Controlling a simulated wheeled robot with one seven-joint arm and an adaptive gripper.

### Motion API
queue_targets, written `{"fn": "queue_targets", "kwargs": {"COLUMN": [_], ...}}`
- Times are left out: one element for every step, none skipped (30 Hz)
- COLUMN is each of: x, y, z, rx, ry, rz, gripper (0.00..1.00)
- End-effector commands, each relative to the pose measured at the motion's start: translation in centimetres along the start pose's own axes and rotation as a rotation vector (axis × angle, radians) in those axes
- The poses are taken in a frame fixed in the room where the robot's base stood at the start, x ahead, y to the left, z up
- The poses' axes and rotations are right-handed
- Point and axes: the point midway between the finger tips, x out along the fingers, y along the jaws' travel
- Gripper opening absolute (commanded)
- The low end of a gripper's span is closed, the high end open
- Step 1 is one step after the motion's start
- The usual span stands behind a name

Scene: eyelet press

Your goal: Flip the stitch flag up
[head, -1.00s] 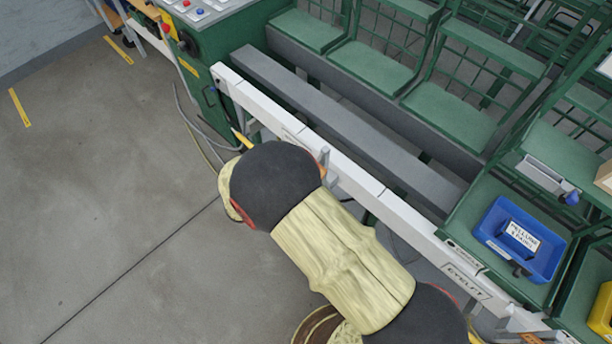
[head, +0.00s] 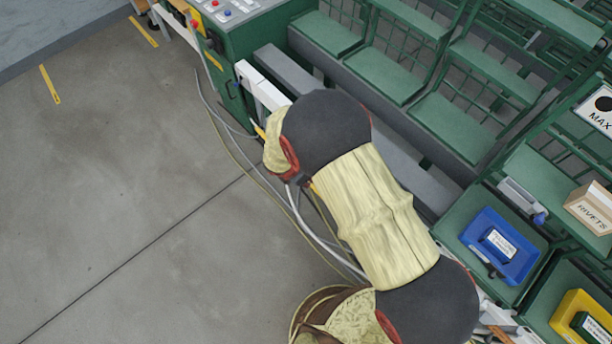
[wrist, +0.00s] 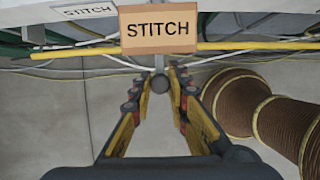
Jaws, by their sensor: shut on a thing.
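The stitch flag (wrist: 158,28) is a tan plate lettered STITCH, seen face-on and upright at the top of the wrist view. Below it is a short grey stem with a dark round knob (wrist: 160,84). My gripper (wrist: 160,92) is closed in on this knob, with a yellow-and-dark finger on each side of it. The plate itself stands clear above the fingertips. In the head view, my arm hides the flag and my gripper.
Cables (head: 225,118) hang along the rail's floor side. Green racks (head: 390,70), a blue bin (head: 518,267) and a yellow bin (head: 570,306) stand beyond my arm. The floor at left is open.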

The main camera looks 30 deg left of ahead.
Motion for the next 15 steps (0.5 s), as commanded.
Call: {"fn": "queue_targets", "kwargs": {"x": [-0.7,-0.8,-1.0,-1.2,-1.3,-1.4,-1.5,-1.6,-1.7,-1.8,-1.8,-1.9,-1.9,-1.9,-1.9], "y": [0.1,0.1,0.1,0.1,0.1,0.2,0.2,0.2,0.2,0.2,0.2,0.2,0.2,0.2,0.2], "z": [0.5,0.6,0.8,0.8,0.9,1.0,1.1,1.2,1.3,1.3,1.4,1.4,1.5,1.5,1.5], "rx": [0.002,0.002,0.002,0.002,0.001,0.001,0.001,0.001,0.002,0.002,0.002,0.002,0.002,0.002,0.002], "ry": [-0.004,-0.004,-0.004,-0.005,-0.005,-0.005,-0.005,-0.006,-0.006,-0.006,-0.006,-0.006,-0.006,-0.006,-0.006], "rz": [0.001,0.001,0.001,0.001,0.002,0.002,0.002,0.002,0.002,0.002,0.002,0.002,0.002,0.002,0.002], "gripper": [0.00,0.00,0.00,0.00,0.00,0.00,0.00,0.00,0.00,0.00,0.00,0.00,0.00,0.00,0.00]}}
